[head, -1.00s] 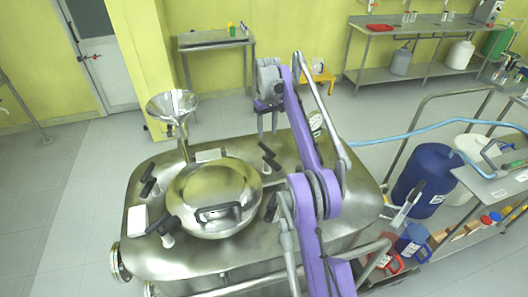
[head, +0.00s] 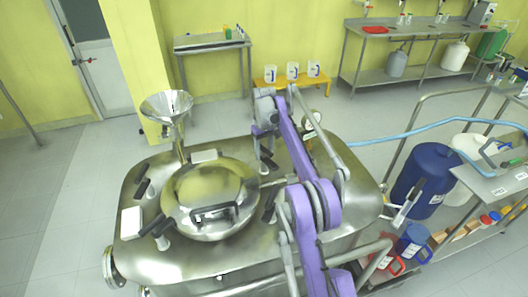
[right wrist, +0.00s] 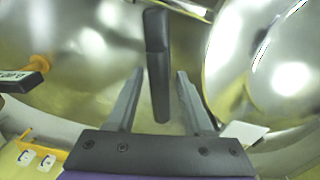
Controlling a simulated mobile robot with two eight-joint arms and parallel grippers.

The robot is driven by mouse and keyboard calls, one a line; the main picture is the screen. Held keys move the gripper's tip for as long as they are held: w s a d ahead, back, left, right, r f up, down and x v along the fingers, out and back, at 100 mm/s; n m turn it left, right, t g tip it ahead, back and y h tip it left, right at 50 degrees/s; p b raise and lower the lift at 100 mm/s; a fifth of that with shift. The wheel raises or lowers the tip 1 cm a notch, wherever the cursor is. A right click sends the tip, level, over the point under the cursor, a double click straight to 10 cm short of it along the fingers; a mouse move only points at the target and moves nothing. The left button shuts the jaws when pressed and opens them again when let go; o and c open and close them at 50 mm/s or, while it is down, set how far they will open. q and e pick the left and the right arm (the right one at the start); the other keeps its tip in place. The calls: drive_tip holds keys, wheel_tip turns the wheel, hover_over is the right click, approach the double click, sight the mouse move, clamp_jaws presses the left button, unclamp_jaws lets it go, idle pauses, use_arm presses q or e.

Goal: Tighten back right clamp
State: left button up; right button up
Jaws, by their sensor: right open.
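The steel reactor top (head: 300,235) carries a round domed lid (head: 215,185) with black-handled clamps around it. The back right clamp (head: 268,163) is at the lid's back right edge, partly hidden by my right gripper (head: 262,148). In the right wrist view its black handle (right wrist: 157,60) stands between the two grey fingers of my right gripper (right wrist: 160,74), with a gap showing on each side. The fingers are open. The domed lid also shows at the right of the wrist view (right wrist: 275,75). My left gripper is not in view.
A steel funnel (head: 168,106) rises behind the lid. A back left clamp (head: 143,188) and a front left clamp (head: 160,232) sit on the left side. A blue hose (head: 400,134) runs right, past a blue drum (head: 427,180). A white block (head: 131,222) lies at the left.

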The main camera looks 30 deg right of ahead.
clamp_jaws()
idle(1.3)
